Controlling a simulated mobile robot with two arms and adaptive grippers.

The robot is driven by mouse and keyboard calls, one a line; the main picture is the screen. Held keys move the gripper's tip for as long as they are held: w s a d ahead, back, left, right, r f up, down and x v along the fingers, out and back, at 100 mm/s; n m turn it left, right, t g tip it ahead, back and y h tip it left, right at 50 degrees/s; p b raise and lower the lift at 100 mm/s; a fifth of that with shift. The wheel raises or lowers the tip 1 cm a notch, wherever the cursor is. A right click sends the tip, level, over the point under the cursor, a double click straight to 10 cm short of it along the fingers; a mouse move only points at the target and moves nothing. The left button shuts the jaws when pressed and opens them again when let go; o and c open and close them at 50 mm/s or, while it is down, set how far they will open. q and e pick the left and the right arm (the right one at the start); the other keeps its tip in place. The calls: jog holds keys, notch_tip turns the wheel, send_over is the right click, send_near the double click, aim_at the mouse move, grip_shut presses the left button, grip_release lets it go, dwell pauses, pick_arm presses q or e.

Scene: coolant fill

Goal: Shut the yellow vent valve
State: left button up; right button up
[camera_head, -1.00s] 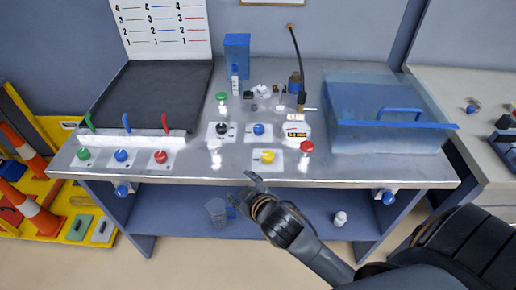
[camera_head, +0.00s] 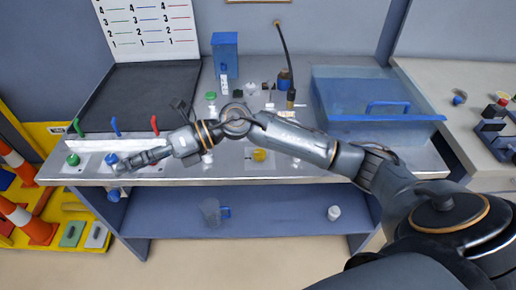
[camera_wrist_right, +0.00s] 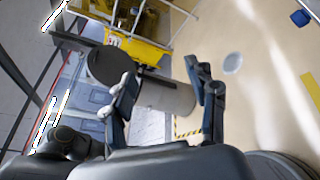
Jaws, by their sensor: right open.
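The yellow vent valve (camera_head: 260,155) is a round yellow knob on a pale plate near the front edge of the metal bench, right of centre in the head view. My right arm crosses over the bench just above it, and the knob still shows below the arm. My right gripper (camera_head: 122,164) is well to the left of the yellow knob, at the front left of the bench beside a blue knob (camera_head: 111,158). I cannot tell whether they touch. In the right wrist view my right gripper (camera_wrist_right: 160,75) has its fingers apart with nothing held between them. My left gripper is out of view.
A green knob (camera_head: 73,159) and coloured levers stand at the bench's left. A blue-rimmed tank (camera_head: 345,110) stands at the right. My arm hides part of the middle. A clear jug (camera_head: 211,211) and a white bottle (camera_head: 334,212) are on the lower shelf (camera_head: 270,215).

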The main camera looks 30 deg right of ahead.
jog(key=w+d+f+n+g+h, duration=0.25)
jog(key=d+f+h, duration=0.3)
jog(key=d, duration=0.35)
jog(key=r+h, duration=0.1)
jog(key=h, duration=1)
send_over(260, 152)
notch_tip(260, 152, down, 13)
jog(key=p, duration=0.3)
jog(key=shift+f, duration=0.15)
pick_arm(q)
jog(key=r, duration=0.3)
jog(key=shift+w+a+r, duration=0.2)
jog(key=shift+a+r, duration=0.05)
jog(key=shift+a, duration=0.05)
pick_arm(e)
jog(key=c, duration=1.2)
jog(key=shift+o, duration=0.2)
